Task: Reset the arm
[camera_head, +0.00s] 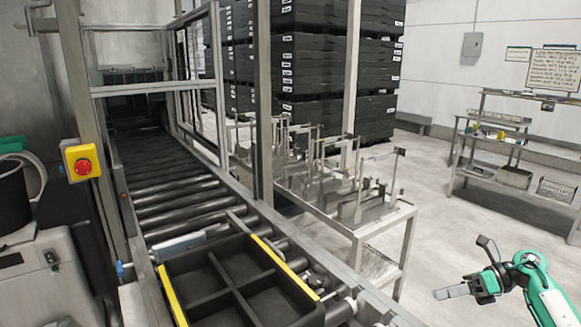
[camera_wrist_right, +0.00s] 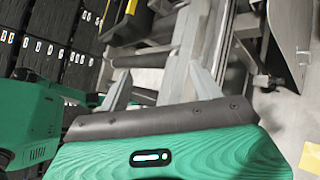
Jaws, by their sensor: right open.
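My right arm (camera_head: 540,290) comes in at the lower right of the head view. Its green and grey gripper (camera_head: 452,291) points left over the open floor and touches nothing there. In the right wrist view the gripper (camera_wrist_right: 162,85) shows two grey fingers standing apart, with nothing visible between them.
A roller conveyor (camera_head: 165,185) carries a black divided tray (camera_head: 205,275) with yellow edges. An emergency stop (camera_head: 82,160) sits on the left post. A metal rack table (camera_head: 385,222) stands mid-view, before stacked black crates (camera_head: 310,60). Shelving (camera_head: 490,140) is at right. Floor between is clear.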

